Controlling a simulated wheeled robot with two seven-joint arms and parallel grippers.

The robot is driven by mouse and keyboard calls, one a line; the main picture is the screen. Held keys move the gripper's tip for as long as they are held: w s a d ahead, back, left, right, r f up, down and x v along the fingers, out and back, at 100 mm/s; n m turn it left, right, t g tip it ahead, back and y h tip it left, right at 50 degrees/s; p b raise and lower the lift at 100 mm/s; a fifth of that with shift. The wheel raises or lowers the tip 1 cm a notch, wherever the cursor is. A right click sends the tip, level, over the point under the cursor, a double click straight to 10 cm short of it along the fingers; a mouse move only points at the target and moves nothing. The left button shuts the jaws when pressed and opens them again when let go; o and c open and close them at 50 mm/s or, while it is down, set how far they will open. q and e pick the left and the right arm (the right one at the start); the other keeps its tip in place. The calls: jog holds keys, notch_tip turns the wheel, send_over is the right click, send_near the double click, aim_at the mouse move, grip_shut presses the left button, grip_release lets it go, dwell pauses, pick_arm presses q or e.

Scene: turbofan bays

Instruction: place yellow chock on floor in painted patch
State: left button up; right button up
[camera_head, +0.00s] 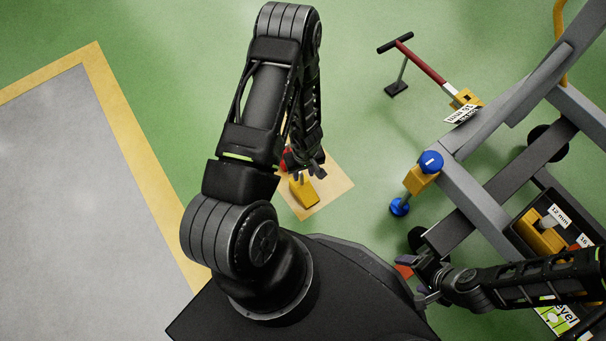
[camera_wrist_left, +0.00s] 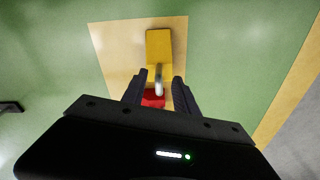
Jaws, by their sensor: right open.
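The yellow chock (camera_head: 303,193) lies over the tan painted patch (camera_head: 334,191) on the green floor and seems to rest on it. In the left wrist view the chock (camera_wrist_left: 159,45) is inside the outline of the patch (camera_wrist_left: 112,50), near its far edge. A grey rod and a red part (camera_wrist_left: 152,98) extend from the chock toward my left gripper. My left gripper (camera_head: 308,172) is just above the chock. Its fingers (camera_wrist_left: 158,92) stand apart on either side of the red part, with a visible gap. My right gripper (camera_head: 428,280) is open and empty at lower right.
A grey wheeled frame (camera_head: 480,185) with a blue-knobbed jack (camera_head: 430,162) stands at right. A yellow-bordered grey floor area (camera_head: 70,210) is at left. Green floor around the patch is mostly clear.

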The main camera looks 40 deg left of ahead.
pick_arm(q)
notch_tip(320, 180, up, 5)
jog(key=shift+s+d+f+p, duration=0.1)
jog(key=shift+d+f+p, duration=0.1)
jog(key=shift+p, duration=0.5)
pick_arm(e)
jog(key=shift+s+r, duration=0.2)
jog(key=shift+r, duration=0.95)
pick_arm(q)
jog(key=s+d+r+m+h, duration=0.1)
jog(key=s+d+r+m, duration=0.1)
jog(key=d, duration=0.6)
jog(key=s+d+r+m+h, duration=0.2)
jog(key=s+d+m, duration=0.2)
jog(key=d, duration=0.4)
jog(key=s+d+r+m+h, duration=0.1)
jog(key=s+d+r+m, duration=0.1)
jog(key=d, duration=0.6)
jog(key=shift+s+r+m+t, duration=0.3)
jog(key=shift+s+m+t, duration=0.15)
jog(key=shift+m, duration=0.25)
